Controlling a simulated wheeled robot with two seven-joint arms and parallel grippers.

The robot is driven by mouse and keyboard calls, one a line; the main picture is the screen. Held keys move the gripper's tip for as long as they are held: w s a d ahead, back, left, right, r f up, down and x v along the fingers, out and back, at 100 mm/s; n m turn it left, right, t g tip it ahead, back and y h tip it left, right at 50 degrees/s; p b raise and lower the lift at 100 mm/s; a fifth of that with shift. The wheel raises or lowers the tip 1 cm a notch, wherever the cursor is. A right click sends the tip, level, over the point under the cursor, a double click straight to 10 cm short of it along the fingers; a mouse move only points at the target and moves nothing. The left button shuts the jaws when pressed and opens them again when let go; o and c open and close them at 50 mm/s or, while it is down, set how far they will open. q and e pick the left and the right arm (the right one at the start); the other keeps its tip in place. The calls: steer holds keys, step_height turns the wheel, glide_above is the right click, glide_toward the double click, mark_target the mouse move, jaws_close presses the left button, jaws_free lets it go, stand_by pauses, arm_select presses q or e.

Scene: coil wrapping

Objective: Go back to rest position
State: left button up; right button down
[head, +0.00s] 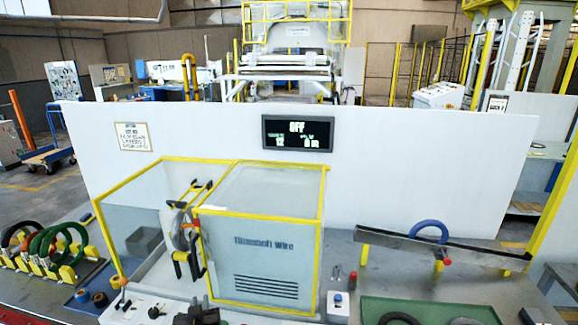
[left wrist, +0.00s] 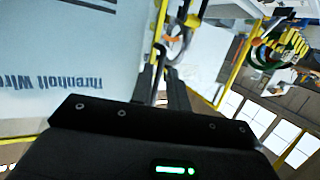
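My left gripper (head: 203,312) shows as a dark shape at the bottom edge of the head view, low in front of the yellow-framed wrapping machine (head: 262,255). In the left wrist view its two dark fingers (left wrist: 163,88) stand close together, and no object is seen in them. How far apart they are is unclear. The machine's panel marked "wire" fills the left of that view. A ring-shaped wrapping head with black arms (head: 187,235) sits at the machine's opening, with no coil clearly seen in it. My right gripper is not seen.
A blue ring (head: 429,231) is on the sloping grey rail (head: 480,257) at right. A green tray (head: 378,304) holds dark rings. Controls line the front edge.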

arm_select(q)
steer(key=s+d+f+m+g+h, duration=0.1)
steer(key=s+f+m+g+h, duration=0.2)
steer(key=s, duration=0.9)
steer(key=s+f+m+g, duration=0.1)
steer(key=s+f+g, duration=0.25)
steer(key=s, duration=0.85)
steer(key=s+d+f+m+g+h, duration=0.15)
steer(key=s+g, duration=0.35)
steer(key=s, duration=0.7)
step_height(320, 180, down, 34)
steer(key=s+b, duration=0.1)
steer(key=b, duration=0.6)
steer(key=s+a+f+g+b, duration=0.2)
steer(key=s+a+f+b, duration=0.1)
steer(key=s+f, duration=1.2)
step_height(320, 180, down, 4)
steer(key=shift+s+f+b, duration=0.1)
steer(key=shift+s+b, duration=0.3)
steer(key=shift+b, duration=0.05)
